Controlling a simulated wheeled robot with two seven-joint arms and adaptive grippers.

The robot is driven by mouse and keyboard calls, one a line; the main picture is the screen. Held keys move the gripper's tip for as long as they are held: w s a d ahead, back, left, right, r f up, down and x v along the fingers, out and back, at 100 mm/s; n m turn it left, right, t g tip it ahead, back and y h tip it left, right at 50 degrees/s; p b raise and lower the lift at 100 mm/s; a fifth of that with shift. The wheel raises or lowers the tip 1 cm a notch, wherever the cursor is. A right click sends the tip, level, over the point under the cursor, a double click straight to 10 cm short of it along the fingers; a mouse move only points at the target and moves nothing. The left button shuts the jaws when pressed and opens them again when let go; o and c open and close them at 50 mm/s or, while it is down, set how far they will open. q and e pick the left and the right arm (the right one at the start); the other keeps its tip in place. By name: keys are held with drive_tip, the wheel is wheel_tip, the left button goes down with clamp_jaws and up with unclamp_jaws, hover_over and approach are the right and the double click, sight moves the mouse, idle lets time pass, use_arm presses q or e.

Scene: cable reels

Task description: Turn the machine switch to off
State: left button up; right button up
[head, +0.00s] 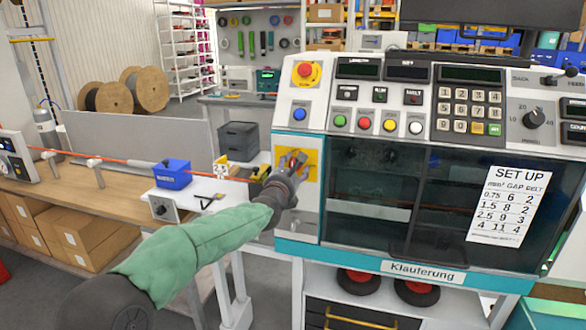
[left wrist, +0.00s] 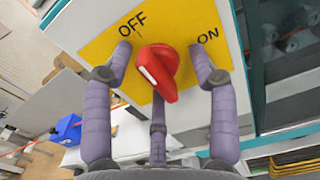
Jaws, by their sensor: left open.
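The machine switch is a red knob (left wrist: 156,72) with a white mark on a yellow plate (left wrist: 92,47). The plate is lettered OFF at its left and ON at its right in the left wrist view. I cannot tell for sure which word the knob points to. In the head view the yellow plate (head: 312,160) is on the machine's left front panel. My left gripper (head: 287,168) is at the plate, its fingers open around the knob. In the left wrist view its purple fingers stand on both sides of the knob, with another below. My right gripper is not in view.
The machine (head: 420,110) carries a red emergency button (head: 306,72), coloured push buttons and a keypad above the switch. A dark window (head: 375,185) lies right of it. A blue box (head: 173,174) on the red cable stands to the left on the bench.

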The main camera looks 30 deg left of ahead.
use_arm(q)
drive_tip(key=v, duration=0.7)
drive_tip(key=shift+s, duration=0.35)
idle(0.6)
drive_tip(key=d+f+m+g+h+p, duration=0.15)
drive_tip(key=d+f+m, duration=0.35)
drive_tip(key=f, duration=0.6)
drive_tip(key=d+f+m+g+h+p, duration=0.15)
drive_tip(key=d+f+m+g, duration=0.35)
drive_tip(key=f, duration=0.7)
drive_tip(key=d+f+m+g+h+p, duration=0.1)
drive_tip(key=d+f+m+h, duration=0.15)
drive_tip(key=f+m, duration=0.65)
drive_tip(key=s+d+f+m+g+h+p, duration=0.1)
drive_tip(key=s+d+f+m+g, duration=0.2)
drive_tip(key=s, duration=0.7)
drive_tip(key=s+d+f+m+g+h+p, duration=0.1)
drive_tip(key=s+d+f+m+g, duration=0.2)
drive_tip(key=s+d+f+m, duration=0.4)
drive_tip(key=s+d+f+m+g+h+p, duration=0.1)
drive_tip(key=s+d+f+m+g, duration=0.2)
drive_tip(key=s+f, duration=1)
drive_tip(key=d+m, duration=0.2)
drive_tip(key=m, duration=0.1)
drive_tip(key=shift+s+d+f+m, duration=0.15)
drive_tip(key=shift+s+d+m, duration=0.05)
drive_tip(key=shift+s+m, duration=0.1)
drive_tip(key=shift+g, duration=0.25)
